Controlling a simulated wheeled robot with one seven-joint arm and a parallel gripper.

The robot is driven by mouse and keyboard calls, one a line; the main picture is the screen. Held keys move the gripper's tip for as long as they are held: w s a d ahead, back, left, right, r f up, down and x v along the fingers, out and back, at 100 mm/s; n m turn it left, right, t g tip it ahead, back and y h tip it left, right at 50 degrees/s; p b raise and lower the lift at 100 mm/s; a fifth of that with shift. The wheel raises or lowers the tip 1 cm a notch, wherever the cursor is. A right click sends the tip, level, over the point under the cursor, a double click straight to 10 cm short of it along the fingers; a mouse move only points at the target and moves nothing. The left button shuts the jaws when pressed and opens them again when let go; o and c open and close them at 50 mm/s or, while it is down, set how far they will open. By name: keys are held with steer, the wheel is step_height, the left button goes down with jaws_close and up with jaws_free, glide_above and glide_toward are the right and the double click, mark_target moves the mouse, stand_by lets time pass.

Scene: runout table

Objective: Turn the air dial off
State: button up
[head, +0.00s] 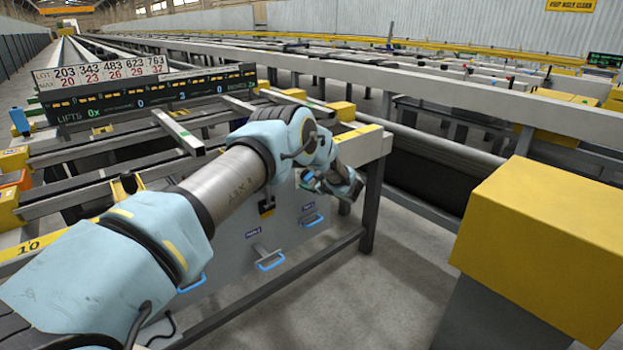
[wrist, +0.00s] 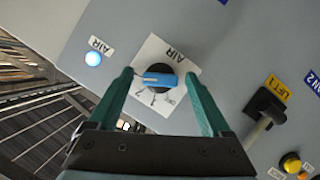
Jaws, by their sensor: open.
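The air dial (wrist: 160,79) is a black round knob with a blue bar handle on a white plate marked AIR, in the upper middle of the wrist view. The blue bar lies nearly level in that picture. My gripper (wrist: 160,80) is open, with one green finger on each side of the dial; I cannot tell whether either touches it. A lit blue-white lamp (wrist: 93,59) labelled AIR is to the dial's left. In the head view my gripper (head: 340,185) is at the near side of the table, and my arm hides the dial.
A black lever (wrist: 264,104) labelled LIFT 1 and a yellow button (wrist: 291,162) are right of the dial. In the head view, blue handles (head: 270,262) stick out from the front panel. A yellow box (head: 545,245) stands at the right. Open floor lies between.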

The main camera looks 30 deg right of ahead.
steer(key=shift+c, duration=0.4)
jaws_close()
